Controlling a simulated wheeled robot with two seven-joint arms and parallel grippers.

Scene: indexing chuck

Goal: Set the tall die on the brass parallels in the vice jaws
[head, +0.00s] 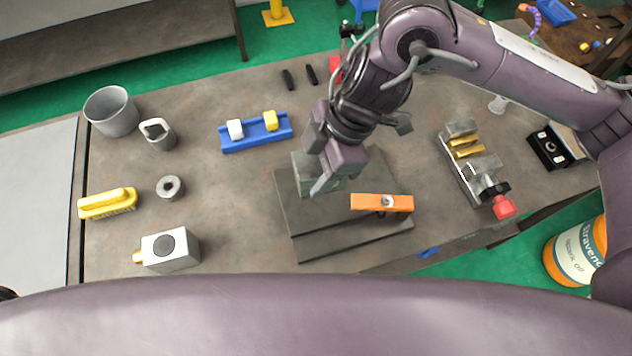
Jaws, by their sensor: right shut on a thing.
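The vice (453,170) stands on the right part of the bench, with a red handle (503,207) at its near end. Brass parallels (467,150) lie between its jaws. My right gripper (328,178) is over the dark plate at the middle of the bench, left of the vice. It is shut on a grey-green block (304,162), which looks like the tall die. The gripper hides part of the block, and I cannot tell whether the block touches the plate. My left gripper is not in view.
The dark plate (310,246) bears an orange bar (370,202). A blue tray (245,143) holds a white and a yellow block. A grey cup (111,112), yellow brush (107,203), grey ring (170,187) and silver box (170,250) stand left. A black block (549,147) is right of the vice.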

